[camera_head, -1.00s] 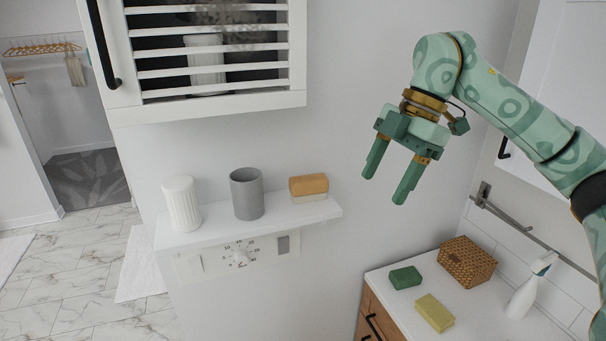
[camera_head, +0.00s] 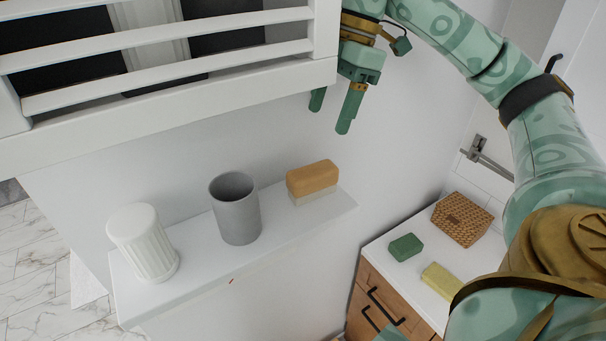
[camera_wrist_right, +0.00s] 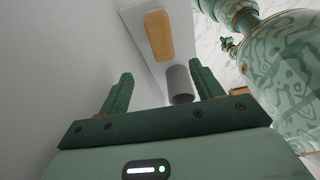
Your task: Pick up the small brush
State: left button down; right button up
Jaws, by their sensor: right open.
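The small brush (camera_head: 312,178) has a tan wooden back and pale bristles. It lies bristles down on the right end of the white wall shelf (camera_head: 285,236). It also shows in the right wrist view (camera_wrist_right: 158,37), beyond the fingertips. My right gripper (camera_head: 330,119) is open and empty, above and slightly right of the brush, with its fingers pointing down. The cabinet's corner hides part of its wrist. In the right wrist view my right gripper (camera_wrist_right: 162,76) has its two fingers wide apart with nothing between them. My left gripper is not in view.
A grey cup (camera_head: 236,212) and a white ribbed cup (camera_head: 144,243) stand left of the brush. A slatted white cabinet (camera_head: 200,105) hangs above the shelf. Lower right, a counter holds a wicker box (camera_head: 462,220), a green block (camera_head: 406,247) and a yellow sponge (camera_head: 440,281).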

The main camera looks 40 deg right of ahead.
send_over(314, 169)
jog(key=d, duration=0.2)
jog(key=f, duration=0.4)
jog(key=shift+s+a+f+b, duration=0.1)
jog(key=shift+s+f+b, duration=0.2)
jog(key=shift+f+b, duration=0.05)
jog(key=x, duration=0.3)
jog(key=shift+w, duration=0.3)
jog(key=shift+a+f, duration=0.2)
jog(key=shift+f, duration=0.45)
jog(key=x, duration=0.4)
jog(key=shift+s+f, duration=0.15)
jog(key=shift+f, duration=0.35)
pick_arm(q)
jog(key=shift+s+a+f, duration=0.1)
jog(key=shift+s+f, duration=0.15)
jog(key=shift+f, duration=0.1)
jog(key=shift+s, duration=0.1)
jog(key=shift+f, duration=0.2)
pick_arm(e)
jog(key=shift+f, duration=0.2)
